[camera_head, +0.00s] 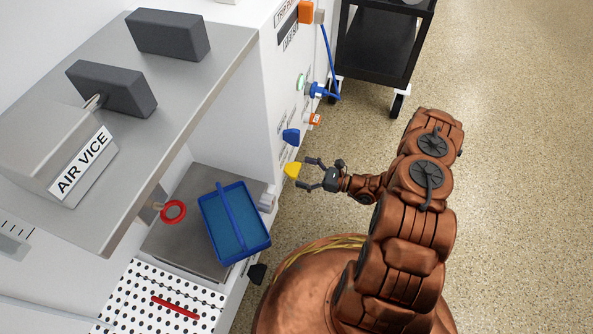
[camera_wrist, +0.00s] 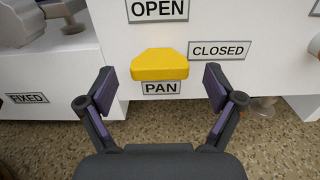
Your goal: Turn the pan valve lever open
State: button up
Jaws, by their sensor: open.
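The pan valve lever is a yellow handle (camera_wrist: 160,65) on the white cabinet front, just above a PAN label (camera_wrist: 161,88). An OPEN label (camera_wrist: 157,9) sits above it and a CLOSED label (camera_wrist: 219,50) to its upper right. In the head view the yellow lever (camera_head: 292,170) shows at the cabinet's side face. My gripper (camera_wrist: 160,92) is open, with one finger on each side of the lever and a gap to each. In the head view my gripper (camera_head: 316,173) points left at the lever. I cannot tell whether the fingers reach around it.
A blue lever (camera_head: 291,136) and a blue plug (camera_head: 316,90) are farther along the same face. A blue tray (camera_head: 263,243) rests on the metal shelf left of my gripper. A black cart (camera_head: 380,45) stands at the back. The floor (camera_head: 530,180) at right is clear.

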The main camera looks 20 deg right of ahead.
aim_at(292, 169)
jog(key=shift+b+x, duration=0.35)
jog(key=shift+x, duration=1)
jog(key=shift+s, duration=0.1)
jog(key=c, duration=1.2)
